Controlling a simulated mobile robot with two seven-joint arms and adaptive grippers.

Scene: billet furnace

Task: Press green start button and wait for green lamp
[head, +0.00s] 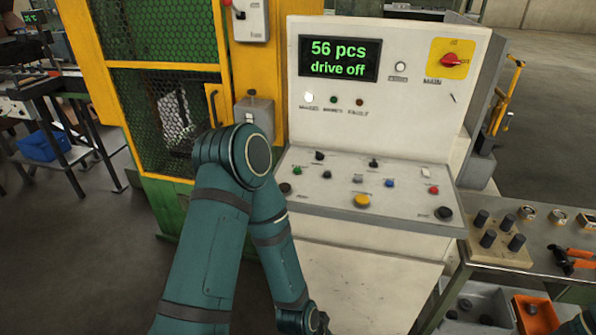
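A white control console has a sloped panel (330,205) with a small green button (297,170) at its left side. A small green lamp (333,99) on the upright face looks dark. The lamp left of it (308,98) shows bright white. The display (339,58) reads "56 pcs" and "drive off". My teal arm stands bent in front of the console's left edge, its elbow left of the green button and its lower end running down out of the picture.
A yellow button (362,201), a blue one (389,183), a red one (433,189) and a black knob (444,213) share the panel. A red rotary switch (452,60) is at upper right. A caged yellow machine (165,75) stands left. A bench (545,245) with pliers (570,262) stands right.

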